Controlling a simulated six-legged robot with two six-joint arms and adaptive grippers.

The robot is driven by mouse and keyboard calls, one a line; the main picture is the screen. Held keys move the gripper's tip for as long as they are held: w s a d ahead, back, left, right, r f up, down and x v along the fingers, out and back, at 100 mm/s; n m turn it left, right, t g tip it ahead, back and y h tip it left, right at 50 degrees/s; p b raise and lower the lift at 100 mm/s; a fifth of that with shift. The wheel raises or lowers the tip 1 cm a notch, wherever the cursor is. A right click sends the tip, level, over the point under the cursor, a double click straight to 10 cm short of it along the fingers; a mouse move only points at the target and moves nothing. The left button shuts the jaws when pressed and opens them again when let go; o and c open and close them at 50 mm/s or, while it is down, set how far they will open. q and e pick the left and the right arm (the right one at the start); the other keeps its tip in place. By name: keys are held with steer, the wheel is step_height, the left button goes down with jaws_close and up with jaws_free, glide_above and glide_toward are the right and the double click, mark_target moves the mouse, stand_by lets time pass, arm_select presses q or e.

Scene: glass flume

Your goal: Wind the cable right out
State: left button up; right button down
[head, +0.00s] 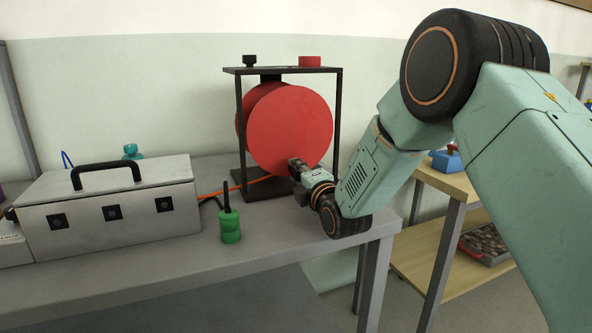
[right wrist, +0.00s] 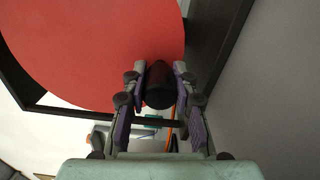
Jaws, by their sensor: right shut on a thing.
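A red cable reel (head: 290,130) stands in a dark metal frame (head: 339,120) on the grey bench. An orange cable (head: 235,188) runs from the reel's foot to the left, toward a grey case. My right gripper (head: 296,166) is at the lower right of the reel's front disc. In the right wrist view the gripper (right wrist: 160,85) is shut on a black crank handle (right wrist: 159,88) in front of the red disc (right wrist: 100,50). The orange cable shows behind the fingers (right wrist: 171,135). My left gripper is not in view.
A grey case (head: 105,208) with a black handle fills the bench's left. A green bottle-like object (head: 230,225) with a black top stands in front of the cable. A wooden shelf unit (head: 440,275) holds a tray (head: 487,243) at right. The bench's front edge is clear.

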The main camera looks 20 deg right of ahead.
mark_target(259, 137)
steer(key=shift+a+r+m+p, duration=0.2)
steer(key=shift+a+m+p, duration=0.2)
steer(key=shift+a+m, duration=0.2)
steer(key=shift+a+r+m+p, duration=0.2)
steer(key=shift+a+m+p, duration=0.45)
steer(key=shift+m, duration=0.35)
steer(key=shift+s+a+r+m+p, duration=0.1)
steer(key=shift+a+r+m+p, duration=0.2)
steer(key=shift+a+m+p, duration=0.45)
steer(key=m, duration=0.1)
steer(key=a+r+m+p, duration=0.1)
steer(key=m, duration=0.1)
steer(key=shift+a+r, duration=0.1)
steer(key=shift+a, duration=0.05)
steer(key=a+r+m+p, duration=0.1)
steer(key=m, duration=0.1)
steer(key=a+r+m+p, duration=0.1)
steer(key=m+p, duration=0.1)
steer(key=shift+r+m+p, duration=0.25)
steer(key=shift+r+p, duration=0.05)
steer(key=r+m+p, duration=0.2)
steer(key=m, duration=0.1)
steer(key=shift+a, duration=0.25)
steer(key=shift+r+m+p, duration=0.65)
steer(key=shift+m+p, duration=0.05)
steer(key=shift+m, duration=0.3)
steer(key=c, duration=1.1)
jaws_free()
